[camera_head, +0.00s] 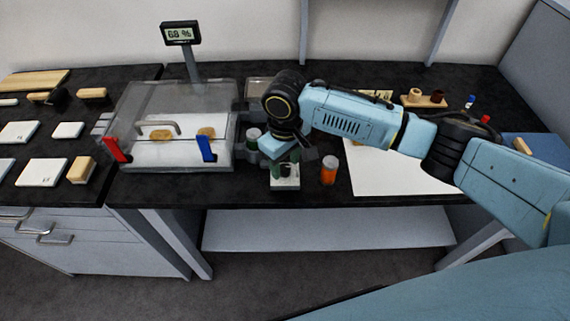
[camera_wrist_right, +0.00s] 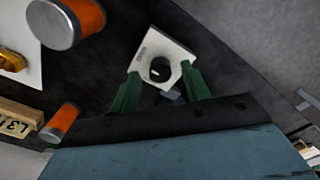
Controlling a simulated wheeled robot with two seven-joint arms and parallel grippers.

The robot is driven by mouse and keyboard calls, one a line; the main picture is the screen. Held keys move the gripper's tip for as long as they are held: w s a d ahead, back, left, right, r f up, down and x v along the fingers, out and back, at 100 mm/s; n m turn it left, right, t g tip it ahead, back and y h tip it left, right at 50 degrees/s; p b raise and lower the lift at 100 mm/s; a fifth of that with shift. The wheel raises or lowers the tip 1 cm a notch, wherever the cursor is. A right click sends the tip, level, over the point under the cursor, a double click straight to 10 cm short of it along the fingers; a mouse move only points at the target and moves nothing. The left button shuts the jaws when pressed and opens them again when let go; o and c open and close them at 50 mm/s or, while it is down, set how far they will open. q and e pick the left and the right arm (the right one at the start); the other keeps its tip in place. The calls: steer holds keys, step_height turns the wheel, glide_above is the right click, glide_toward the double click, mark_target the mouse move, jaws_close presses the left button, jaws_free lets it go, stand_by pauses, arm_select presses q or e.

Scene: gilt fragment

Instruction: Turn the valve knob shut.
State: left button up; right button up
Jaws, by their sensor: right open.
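A white square block with a dark round centre (camera_wrist_right: 160,69) lies between the green fingers of my right gripper (camera_wrist_right: 160,75) in the right wrist view. I take this to be the valve with its knob, but the knob's shape is unclear. A small grey piece (camera_wrist_right: 172,95) sticks out beside it. In the head view, the block (camera_head: 285,183) stands near the bench's front edge, below my right gripper (camera_head: 284,164), which points down and is open. Whether the fingers touch the block cannot be told; the wrist hides much of it. My left gripper is not in view.
An orange bottle (camera_head: 328,172) stands just right of the block. A clear glass-walled box (camera_head: 165,100) with red and blue handles stands left of it. A white sheet (camera_head: 395,178) covers the bench at right. The dark bench's front edge is close.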

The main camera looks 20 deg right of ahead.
steer(key=shift+f, duration=0.5)
